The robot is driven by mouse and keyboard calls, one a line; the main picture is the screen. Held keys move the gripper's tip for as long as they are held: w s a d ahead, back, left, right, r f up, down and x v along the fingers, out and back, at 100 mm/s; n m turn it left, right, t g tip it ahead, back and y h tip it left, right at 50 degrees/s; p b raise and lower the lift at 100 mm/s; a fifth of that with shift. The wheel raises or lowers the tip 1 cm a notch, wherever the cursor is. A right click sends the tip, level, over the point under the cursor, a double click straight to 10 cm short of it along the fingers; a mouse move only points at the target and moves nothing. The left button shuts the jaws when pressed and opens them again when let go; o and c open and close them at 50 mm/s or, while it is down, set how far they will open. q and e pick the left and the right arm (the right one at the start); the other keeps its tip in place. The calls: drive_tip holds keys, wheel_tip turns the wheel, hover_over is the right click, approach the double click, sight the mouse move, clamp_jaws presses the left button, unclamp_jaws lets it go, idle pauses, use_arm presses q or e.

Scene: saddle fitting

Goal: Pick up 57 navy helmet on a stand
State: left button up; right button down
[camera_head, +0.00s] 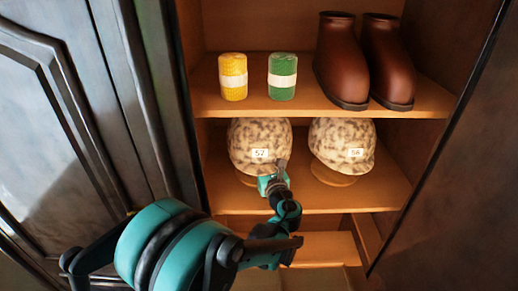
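The helmet labelled 57 (258,138) is mottled beige and grey-brown, not navy. It sits upright on a round wooden stand on the middle shelf, left of a similar helmet. My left gripper (281,168) is in front of its lower right side, near the label. The gripper and wrist cover part of the stand. I cannot tell whether the fingers touch the helmet, nor whether they are open or shut. My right gripper is not in view.
A second mottled helmet (342,143) on a stand is close on the right. The upper shelf (310,99) holds a yellow roll (233,77), a green roll (282,76) and brown boots (341,62). Dark cabinet doors flank the opening. A lower compartment (331,246) is below.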

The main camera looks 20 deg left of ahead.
use_arm(q)
drive_tip(key=shift+w+a, duration=0.15)
drive_tip(key=shift+w, duration=0.1)
clamp_jaws()
drive_tip(key=shift+r, duration=0.15)
